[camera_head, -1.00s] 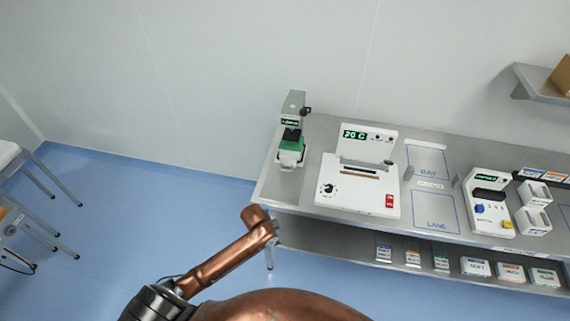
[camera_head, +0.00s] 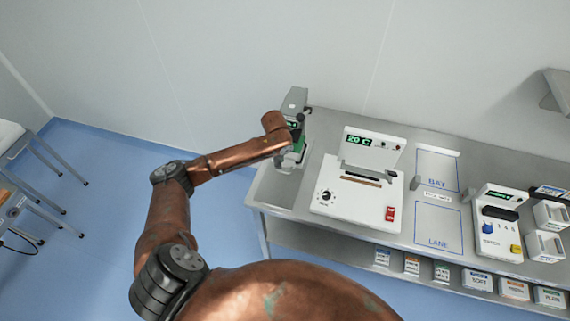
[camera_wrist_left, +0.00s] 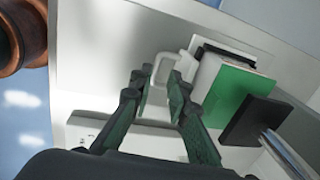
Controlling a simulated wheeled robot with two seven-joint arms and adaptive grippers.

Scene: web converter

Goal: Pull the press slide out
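The press (camera_head: 294,99) is a grey upright unit at the left end of the bench, partly hidden by my left arm. Its lower green and white part (camera_head: 291,159) shows below my left gripper (camera_head: 296,133). In the left wrist view, a green block (camera_wrist_left: 236,88) on a white body lies right of the fingers, with a dark plate (camera_wrist_left: 254,121) beside it. A white loop-shaped handle (camera_wrist_left: 164,66) sticks out towards my left gripper (camera_wrist_left: 155,88). The gripper's two fingers are apart, with the handle at their tips. I cannot tell whether they touch it. My right gripper is not in view.
A white heater unit (camera_head: 341,208) reading 20 C stands right of the press. Beyond it are the marked bay and lane (camera_head: 437,222) and another white device (camera_head: 497,225). Labelled boxes fill the lower shelf. The bench's left front corner (camera_head: 270,190) is bare.

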